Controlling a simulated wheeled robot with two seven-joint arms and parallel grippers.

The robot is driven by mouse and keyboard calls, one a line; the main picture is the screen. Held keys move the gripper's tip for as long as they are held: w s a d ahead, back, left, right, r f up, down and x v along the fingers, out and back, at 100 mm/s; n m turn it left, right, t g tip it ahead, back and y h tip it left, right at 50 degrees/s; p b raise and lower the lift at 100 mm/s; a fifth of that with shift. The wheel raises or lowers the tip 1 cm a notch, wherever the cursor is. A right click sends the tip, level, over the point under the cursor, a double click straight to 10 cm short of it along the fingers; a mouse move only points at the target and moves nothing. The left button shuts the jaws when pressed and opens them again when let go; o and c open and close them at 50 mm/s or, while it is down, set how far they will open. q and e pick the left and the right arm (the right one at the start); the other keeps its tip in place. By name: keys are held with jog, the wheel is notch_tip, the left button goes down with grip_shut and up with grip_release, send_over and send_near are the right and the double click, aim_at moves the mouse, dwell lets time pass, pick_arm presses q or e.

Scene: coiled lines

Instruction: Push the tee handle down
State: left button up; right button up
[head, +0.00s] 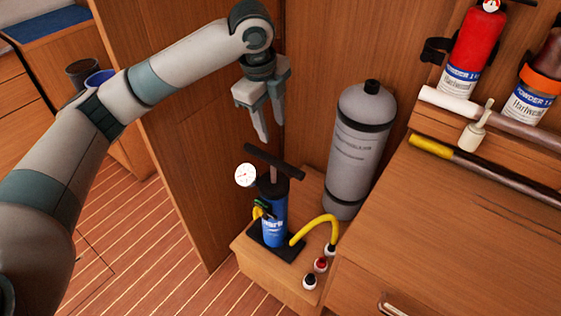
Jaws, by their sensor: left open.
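The tee handle (274,161) is a dark crossbar on a short grey rod above a blue hand pump (274,218). The pump stands upright on a wooden ledge, with a white round gauge (245,175) at its upper left and a yellow hose (318,226) curving off to the right. My left gripper (262,138) comes in from the upper left and points down. Its fingers are open and empty, and in the picture they appear just above the tee handle; I cannot tell the exact gap. My right gripper is not in view.
A grey cylinder (360,150) stands right of the pump. Small capped fittings (320,265) sit at the ledge's front. A wooden panel (190,140) rises behind and left. A wooden counter (450,230) fills the right, with fire extinguishers (475,45) above.

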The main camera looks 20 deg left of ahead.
aim_at(280, 162)
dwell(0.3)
pick_arm(q)
jog(key=w+f, duration=0.1)
jog(key=f, duration=0.4)
jog(key=w+f+p, duration=0.1)
jog(key=f, duration=0.4)
jog(key=w+d+f, duration=0.1)
jog(key=f, duration=0.5)
jog(key=shift+d+p, duration=0.1)
jog(key=shift+p, duration=0.3)
jog(key=shift+f, duration=0.45)
jog(key=shift+w+f, duration=0.1)
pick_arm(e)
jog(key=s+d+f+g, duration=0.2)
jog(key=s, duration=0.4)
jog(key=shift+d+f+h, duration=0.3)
pick_arm(q)
jog(key=shift+f, duration=0.1)
grip_shut()
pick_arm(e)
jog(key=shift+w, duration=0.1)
